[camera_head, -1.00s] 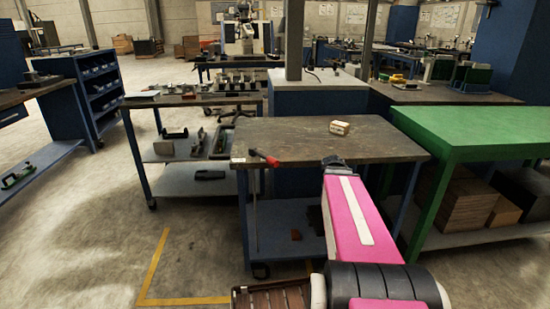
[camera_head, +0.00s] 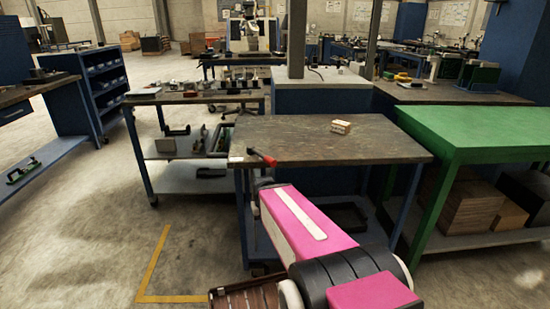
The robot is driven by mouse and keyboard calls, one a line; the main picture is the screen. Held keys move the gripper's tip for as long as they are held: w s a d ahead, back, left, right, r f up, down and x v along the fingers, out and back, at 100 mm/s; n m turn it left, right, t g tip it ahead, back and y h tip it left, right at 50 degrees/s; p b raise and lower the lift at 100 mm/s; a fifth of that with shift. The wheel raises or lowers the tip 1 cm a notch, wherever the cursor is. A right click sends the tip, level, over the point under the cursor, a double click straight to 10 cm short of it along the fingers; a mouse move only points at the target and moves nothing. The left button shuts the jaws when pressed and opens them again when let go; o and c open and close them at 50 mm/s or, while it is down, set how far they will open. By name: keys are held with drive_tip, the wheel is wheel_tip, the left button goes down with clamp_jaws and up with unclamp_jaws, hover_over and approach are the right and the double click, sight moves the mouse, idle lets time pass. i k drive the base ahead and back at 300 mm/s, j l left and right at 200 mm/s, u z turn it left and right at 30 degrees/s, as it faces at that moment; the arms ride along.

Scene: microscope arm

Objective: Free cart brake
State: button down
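The cart (camera_head: 330,150) has a dark worn top and a blue frame and stands just in front of me. A lever with a red grip (camera_head: 262,157) sits at the cart's left front corner; this looks like the brake handle. Its rod below the top is mostly hidden now by my arm. My pink and black arm (camera_head: 305,225) reaches forward and left, its far end at the cart's left side below the tabletop. My gripper cannot be made out; the arm hides it.
A small wooden box (camera_head: 341,127) lies on the cart's top. A green table (camera_head: 480,130) stands close on the right. A second cart (camera_head: 185,98) with parts stands behind on the left. The floor at left, with a yellow line (camera_head: 153,265), is clear.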

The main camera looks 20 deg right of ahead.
sight(250, 150)
drive_tip(key=k+l, duration=0.15)
drive_tip(key=l, duration=0.2)
drive_tip(key=k+l+u, duration=0.1)
drive_tip(key=l, duration=0.25)
drive_tip(key=k+l, duration=0.45)
drive_tip(key=l, duration=0.2)
drive_tip(key=u, duration=0.05)
